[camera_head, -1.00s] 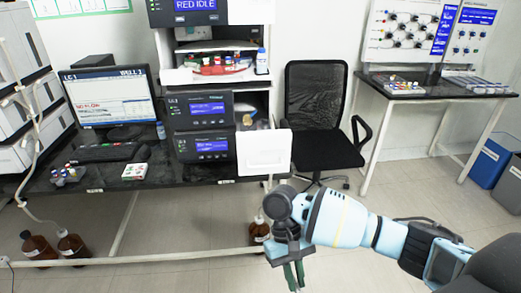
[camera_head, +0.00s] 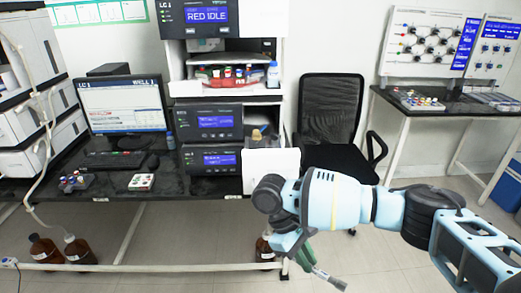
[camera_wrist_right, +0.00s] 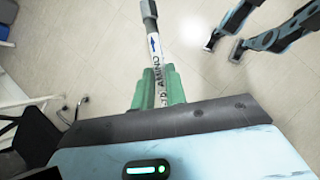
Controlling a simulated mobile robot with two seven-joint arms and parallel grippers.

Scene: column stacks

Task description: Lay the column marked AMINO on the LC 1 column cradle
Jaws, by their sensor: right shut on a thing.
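My right gripper (camera_head: 306,256) is in front of the bench, low and above the floor. It is shut on the AMINO column (camera_head: 330,279), a slim metal column with a white label. In the right wrist view the column (camera_wrist_right: 156,52) sits between the green fingers (camera_wrist_right: 158,92), its lettering and a blue arrow facing the camera and its metal end sticking out. The LC 1 stack (camera_head: 205,122) stands on the bench to the left of the gripper. A white open door or panel (camera_head: 270,172) is at its lower right. I cannot clearly make out the cradle. My left gripper does not show.
A black chair (camera_head: 333,115) stands right of the stack. Brown bottles (camera_head: 80,250) stand on the floor. A side table (camera_head: 450,108) is at the right.

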